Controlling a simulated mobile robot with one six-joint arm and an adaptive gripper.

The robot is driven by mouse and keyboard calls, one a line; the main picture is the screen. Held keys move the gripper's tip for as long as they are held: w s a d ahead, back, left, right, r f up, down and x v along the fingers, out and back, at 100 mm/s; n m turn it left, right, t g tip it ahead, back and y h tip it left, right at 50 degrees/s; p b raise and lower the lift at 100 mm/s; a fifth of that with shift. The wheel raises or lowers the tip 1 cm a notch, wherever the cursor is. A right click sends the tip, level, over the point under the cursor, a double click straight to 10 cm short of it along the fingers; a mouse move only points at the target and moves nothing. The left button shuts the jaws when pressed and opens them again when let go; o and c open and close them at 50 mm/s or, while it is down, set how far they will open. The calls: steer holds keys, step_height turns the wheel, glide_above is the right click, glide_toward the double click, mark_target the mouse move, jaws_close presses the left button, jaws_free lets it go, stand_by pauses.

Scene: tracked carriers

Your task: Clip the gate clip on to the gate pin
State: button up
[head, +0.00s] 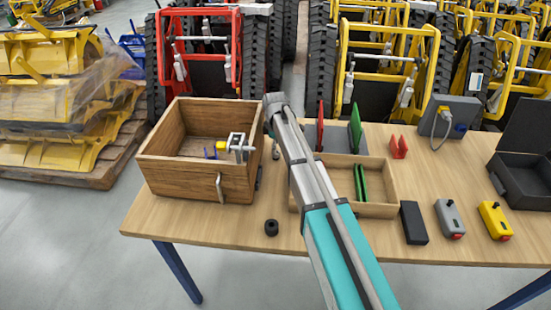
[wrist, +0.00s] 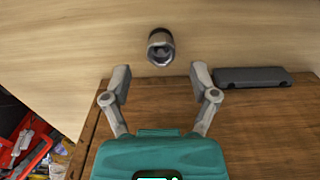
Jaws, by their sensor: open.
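My gripper (wrist: 160,77) is open and empty in the wrist view, with its fingers spread above the wooden box's side. A round grey metal piece with a dark hollow (wrist: 160,47) is beyond the fingertips, over the pale table; I cannot tell whether it is the gate clip. In the head view a small metal piece (head: 276,150) shows beside my arm, right of the box. A silver fitting (head: 220,187) hangs on the box's front wall. I cannot tell which of these is the gate pin.
The wooden box (head: 180,176) holds small blue and yellow pieces. A dark bar (wrist: 252,77) is on its right side. A black ring (head: 271,228) lies near the table's front edge. A divided tray (head: 378,208), control boxes (head: 450,218) and a black case (head: 520,183) are to the right.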

steer(key=shift+f+b, duration=1.25)
steer(key=shift+f, duration=0.3)
steer(key=c, duration=0.9)
